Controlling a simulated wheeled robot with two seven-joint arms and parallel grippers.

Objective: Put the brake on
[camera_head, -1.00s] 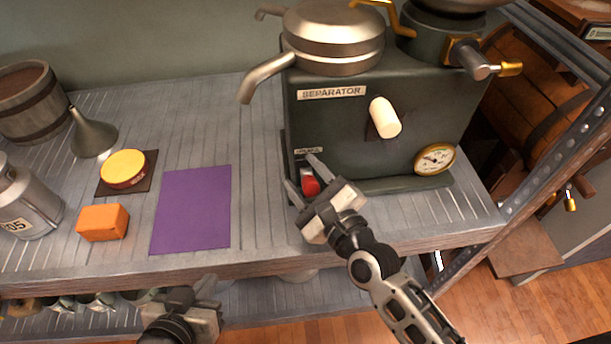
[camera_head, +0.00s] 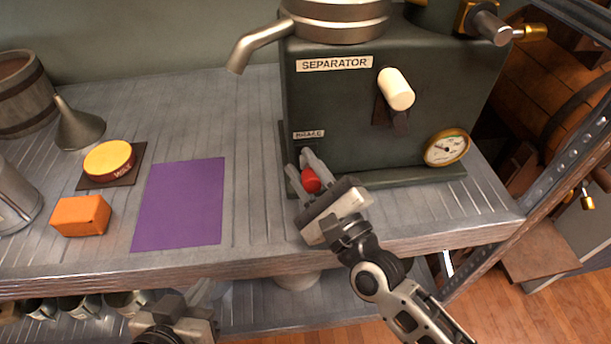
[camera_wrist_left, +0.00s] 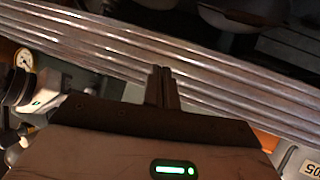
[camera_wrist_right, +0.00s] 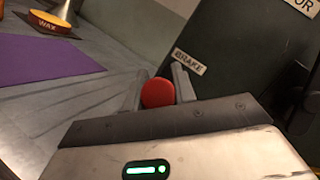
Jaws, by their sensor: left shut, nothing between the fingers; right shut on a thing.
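The dark green separator (camera_head: 360,110) stands on the shelf with a small BRAKE label (camera_head: 309,134) low on its front left. Just below the label is the red brake knob (camera_head: 311,181), which also shows in the right wrist view (camera_wrist_right: 157,93). My right gripper (camera_head: 303,166) has its fingers on either side of the red knob and is shut on it. The lever behind the knob is mostly hidden by the fingers. My left gripper (camera_wrist_left: 163,72) is shut and empty, low in front of the shelf's front edge; its fingers are together in the left wrist view.
A white handle (camera_head: 396,89) and a round gauge (camera_head: 447,148) are on the separator's front. A purple mat (camera_head: 181,204), an orange block (camera_head: 81,215), a yellow WAX tin (camera_head: 108,160) and a funnel (camera_head: 79,127) lie to the left. Cups hang below the shelf.

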